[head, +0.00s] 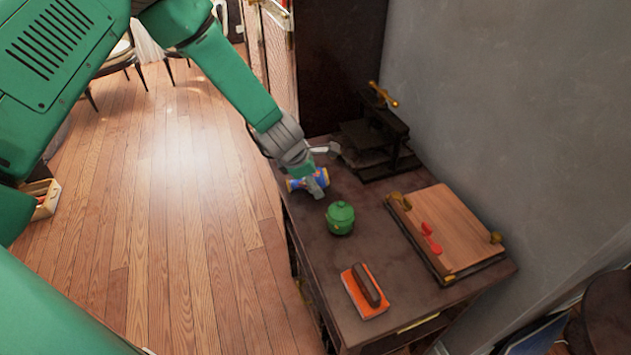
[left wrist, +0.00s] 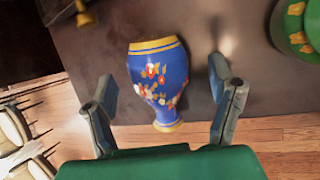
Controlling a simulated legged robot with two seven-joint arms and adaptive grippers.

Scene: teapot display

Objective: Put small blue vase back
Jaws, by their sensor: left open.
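The small blue vase (left wrist: 158,84) has yellow rims and painted flowers. It is on the dark table (head: 385,262), near the far left edge. In the left wrist view it lies between the two fingers of my left gripper (left wrist: 163,108), with gaps on both sides. In the head view the vase (head: 294,184) is partly hidden by the left gripper (head: 316,180), which reaches down over it. The left gripper is open. Whether the vase stands or lies is hard to tell. My right gripper is not in view.
A green lidded pot (head: 341,218) stands close by on the table. An orange block with a dark handle (head: 366,289), a wooden board with brass fittings (head: 447,230) and a dark press-like stand (head: 376,145) are also there. A grey wall (head: 470,90) bounds the right side.

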